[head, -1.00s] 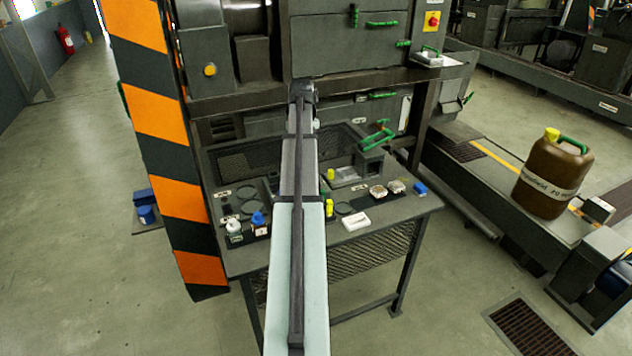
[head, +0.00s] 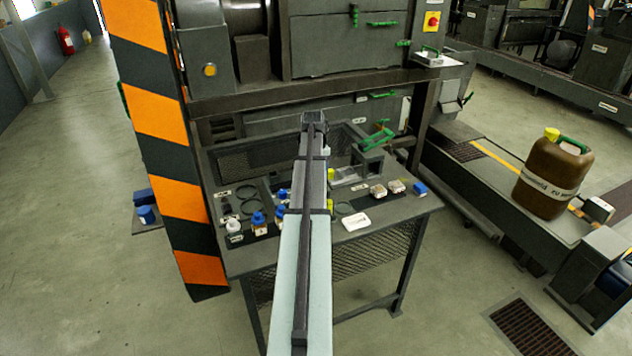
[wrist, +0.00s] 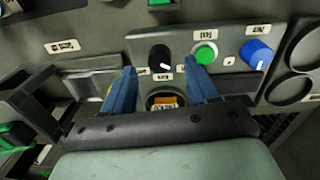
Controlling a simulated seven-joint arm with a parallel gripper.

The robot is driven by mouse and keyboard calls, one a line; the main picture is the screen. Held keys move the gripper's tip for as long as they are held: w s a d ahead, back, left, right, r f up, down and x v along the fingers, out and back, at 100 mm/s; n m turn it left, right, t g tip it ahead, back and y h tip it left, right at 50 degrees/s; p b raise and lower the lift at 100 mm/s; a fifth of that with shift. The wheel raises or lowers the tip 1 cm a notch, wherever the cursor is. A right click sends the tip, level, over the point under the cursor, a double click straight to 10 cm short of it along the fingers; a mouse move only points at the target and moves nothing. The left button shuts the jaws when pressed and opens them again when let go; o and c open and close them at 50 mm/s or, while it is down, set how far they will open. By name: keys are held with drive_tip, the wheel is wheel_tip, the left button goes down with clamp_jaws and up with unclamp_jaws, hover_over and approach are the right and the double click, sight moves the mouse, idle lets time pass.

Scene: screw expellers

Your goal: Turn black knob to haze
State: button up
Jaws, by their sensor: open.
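The black knob (wrist: 159,58) shows in the wrist view on a grey panel, with a white pointer mark toward the lower right. Small white labels sit around it; their text is too small to read. My gripper (wrist: 159,68) is open, with its two blue fingers apart. The knob appears between the fingertips, slightly beyond them; I cannot tell whether either finger touches it. The right fingertip overlaps the area just below the green button (wrist: 206,54). In the head view my arm hides the gripper and the knob.
A blue knob (wrist: 257,52) is right of the green button. A round fitting with an orange label (wrist: 163,100) lies between the fingers. In the head view, a table (head: 375,226) holds small bottles and dishes. A striped post (head: 160,170) stands left; a brown jug (head: 550,180) stands right.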

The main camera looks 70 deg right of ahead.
drive_tip(key=shift+f, duration=1.5)
drive_tip(key=c, duration=1.1)
